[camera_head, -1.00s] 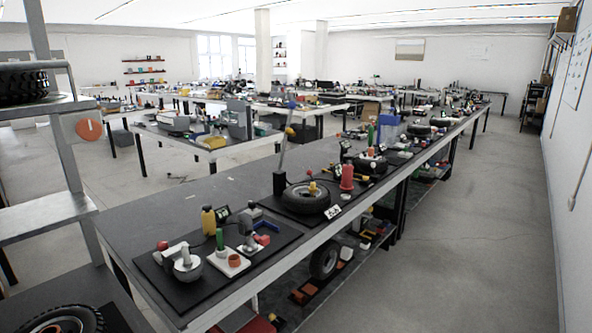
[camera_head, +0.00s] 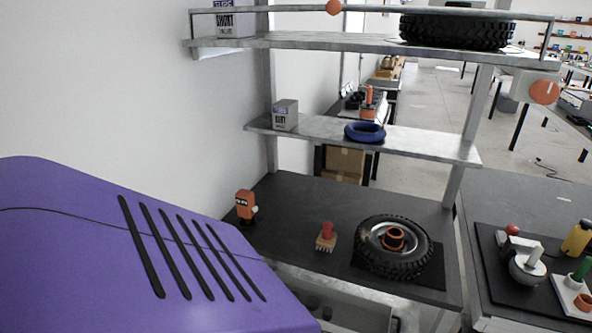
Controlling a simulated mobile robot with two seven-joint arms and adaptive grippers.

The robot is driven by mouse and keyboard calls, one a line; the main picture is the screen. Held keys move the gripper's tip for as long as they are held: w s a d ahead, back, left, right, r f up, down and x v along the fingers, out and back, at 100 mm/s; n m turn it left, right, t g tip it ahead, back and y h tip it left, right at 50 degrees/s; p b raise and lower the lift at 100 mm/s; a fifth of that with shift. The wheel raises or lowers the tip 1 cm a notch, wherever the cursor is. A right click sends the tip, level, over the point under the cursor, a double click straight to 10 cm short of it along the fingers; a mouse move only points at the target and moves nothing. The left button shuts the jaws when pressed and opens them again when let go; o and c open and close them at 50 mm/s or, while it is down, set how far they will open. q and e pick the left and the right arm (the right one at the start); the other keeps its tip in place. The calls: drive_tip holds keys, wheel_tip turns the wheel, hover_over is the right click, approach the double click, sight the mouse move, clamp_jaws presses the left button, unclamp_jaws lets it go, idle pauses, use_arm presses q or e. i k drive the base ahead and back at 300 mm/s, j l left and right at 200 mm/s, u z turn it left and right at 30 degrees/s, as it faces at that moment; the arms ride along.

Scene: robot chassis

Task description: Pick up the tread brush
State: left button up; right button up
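The likely tread brush is a small brush (camera_head: 326,238) with a red knob handle and a tan block with bristles below. It stands on the dark workbench top (camera_head: 300,190) under the shelves, left of a wheel. Neither of my grippers is in the head view, so their distance to the brush and their state do not show.
A wheel with a black tyre (camera_head: 394,246) lies on a dark mat right of the brush. An orange figure-like item (camera_head: 246,206) stands to its left. A purple ridged body (camera_head: 130,255) fills the lower left. Shelves (camera_head: 410,142) overhang the bench.

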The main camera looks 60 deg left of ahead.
sight(327, 239)
drive_tip(key=u, duration=1.7)
